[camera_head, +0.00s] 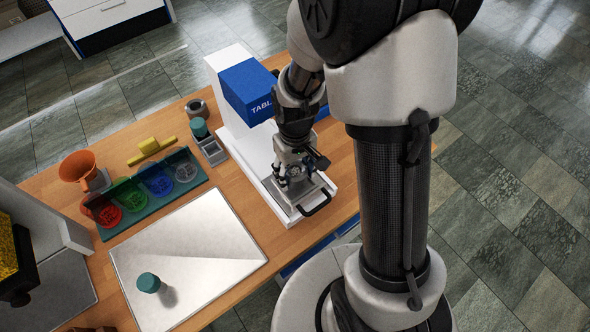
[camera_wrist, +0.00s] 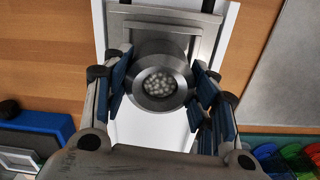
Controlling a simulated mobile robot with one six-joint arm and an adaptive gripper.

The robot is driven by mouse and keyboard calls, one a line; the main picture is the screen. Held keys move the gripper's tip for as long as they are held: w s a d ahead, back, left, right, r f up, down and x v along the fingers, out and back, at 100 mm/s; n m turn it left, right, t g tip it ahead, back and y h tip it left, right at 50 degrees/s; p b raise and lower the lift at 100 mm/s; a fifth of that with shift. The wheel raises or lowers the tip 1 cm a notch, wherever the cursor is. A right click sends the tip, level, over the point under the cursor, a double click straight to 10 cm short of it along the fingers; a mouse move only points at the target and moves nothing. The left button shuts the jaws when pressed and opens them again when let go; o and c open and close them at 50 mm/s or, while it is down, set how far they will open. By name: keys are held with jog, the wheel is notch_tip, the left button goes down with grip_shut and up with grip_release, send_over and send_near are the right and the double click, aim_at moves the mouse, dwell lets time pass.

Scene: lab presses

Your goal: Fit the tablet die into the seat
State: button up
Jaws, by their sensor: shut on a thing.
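The tablet die (camera_wrist: 149,103) is a steel ring with several pale round grains in its middle. My gripper (camera_wrist: 161,85) is shut on it, with blue pads at its left and right sides. In the head view my gripper (camera_head: 292,176) points down over the front of the white tablet press (camera_head: 255,160) with its blue head. Below it is the press's metal plate (camera_head: 314,192) with a black handle (camera_head: 315,203); the plate also shows in the wrist view (camera_wrist: 198,45). The seat is hidden under the die and gripper. I cannot tell whether the die touches it.
A second grey ring (camera_head: 196,108) stands at the table's back edge.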

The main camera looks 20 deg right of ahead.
jog(key=shift+f+b, duration=0.95)
jog(key=shift+f, duration=0.25)
jog(key=o, duration=1.5)
jog(key=shift+r, duration=6.1)
jog(key=s+r+t, duration=0.1)
jog(key=s+r, duration=0.3)
jog(key=s, duration=0.1)
jog(key=s+r+m+t, duration=0.1)
jog(key=s+r+t, duration=0.1)
jog(key=s+r, duration=0.2)
jog(key=s+r+m+t, duration=0.1)
jog(key=s+r, duration=0.3)
jog(key=s, duration=0.2)
jog(key=shift+r+t, duration=0.15)
jog(key=shift+t, duration=0.15)
